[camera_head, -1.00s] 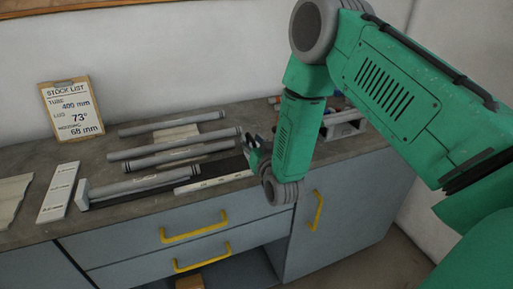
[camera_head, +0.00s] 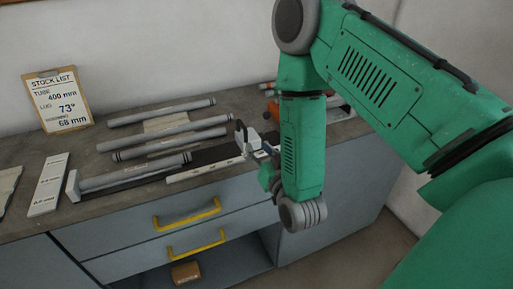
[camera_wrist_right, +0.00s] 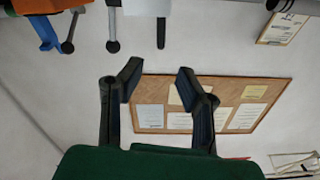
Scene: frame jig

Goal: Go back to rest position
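My right gripper (camera_wrist_right: 159,78) is open in the right wrist view, with its two dark fingers apart and nothing between them. In the head view this gripper (camera_head: 256,146) is at the right end of the tube rows, near the bench's front edge, partly hidden by my green forearm. Grey tubes (camera_head: 170,136) lie on the bench to its left. One tube (camera_head: 130,175) lies in a dark jig with a pale end block (camera_head: 73,186). My left gripper is not in view.
The grey bench (camera_head: 105,130) carries a stock list clipboard (camera_head: 58,99), a white labelled strip (camera_head: 48,185) and a white ruler-like bar (camera_head: 205,170). Yellow drawer handles (camera_head: 187,213) project at the front. A corkboard (camera_wrist_right: 237,90) shows in the wrist view.

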